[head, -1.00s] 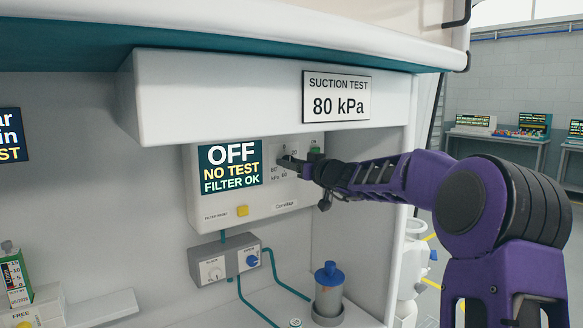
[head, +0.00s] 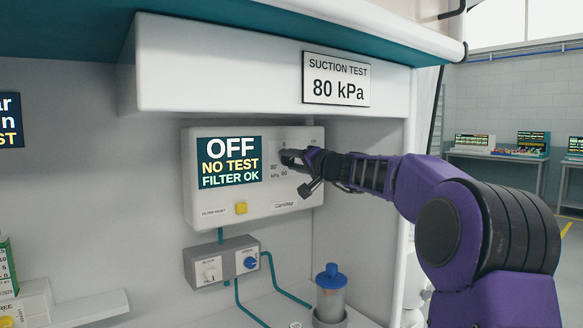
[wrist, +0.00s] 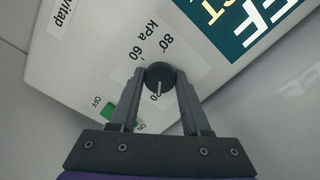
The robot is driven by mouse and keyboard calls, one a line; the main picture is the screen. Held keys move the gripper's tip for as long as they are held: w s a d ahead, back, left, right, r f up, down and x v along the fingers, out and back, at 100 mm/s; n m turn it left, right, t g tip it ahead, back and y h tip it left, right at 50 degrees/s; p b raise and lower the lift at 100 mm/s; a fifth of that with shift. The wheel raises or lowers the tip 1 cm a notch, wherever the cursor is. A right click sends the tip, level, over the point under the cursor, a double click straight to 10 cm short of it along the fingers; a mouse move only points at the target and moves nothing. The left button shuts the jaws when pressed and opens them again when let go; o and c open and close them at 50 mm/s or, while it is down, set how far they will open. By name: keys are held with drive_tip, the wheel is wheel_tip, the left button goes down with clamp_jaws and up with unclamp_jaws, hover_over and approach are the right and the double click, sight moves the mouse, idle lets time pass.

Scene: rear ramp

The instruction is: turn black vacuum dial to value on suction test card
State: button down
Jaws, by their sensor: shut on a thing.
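The suction test card (head: 336,78) on the upper housing reads 80 kPa. Below it, the suction unit (head: 255,208) has a screen (head: 229,162) showing OFF, NO TEST, FILTER OK. The black vacuum dial (wrist: 159,75) sits between the fingers of my gripper (wrist: 159,92) in the wrist view, one finger on each side, and the gripper is shut on it. The dial's white line points close to the 20 mark. The 60 and 80 marks (wrist: 167,44) show on the far side of the dial. In the head view my gripper (head: 287,160) largely hides the dial.
A green switch (wrist: 108,109) with OFF and ON labels lies close beside a finger. A yellow filter reset button (head: 241,208) is below the screen. A small grey box with knobs (head: 224,262), teal tubes and a blue-lidded canister (head: 330,290) are lower down.

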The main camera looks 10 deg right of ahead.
drive_tip(key=m, duration=0.4)
drive_tip(key=shift+m+b, duration=0.3)
drive_tip(key=m, duration=0.4)
drive_tip(key=shift+m, duration=0.3)
drive_tip(key=m+p, duration=0.1)
drive_tip(key=m, duration=0.3)
drive_tip(key=shift+m, duration=0.3)
drive_tip(key=m+p, duration=0.2)
drive_tip(key=m, duration=0.2)
drive_tip(key=shift+r+m, duration=0.1)
drive_tip(key=shift+m, duration=0.2)
drive_tip(key=m+p, duration=0.2)
drive_tip(key=m, duration=0.2)
drive_tip(key=shift+m+p, duration=0.3)
drive_tip(key=shift+p, duration=0.1)
drive_tip(key=m+p, duration=0.3)
drive_tip(key=m, duration=0.2)
drive_tip(key=m+p, duration=0.1)
drive_tip(key=m, duration=0.3)
drive_tip(key=shift+m, duration=2.3)
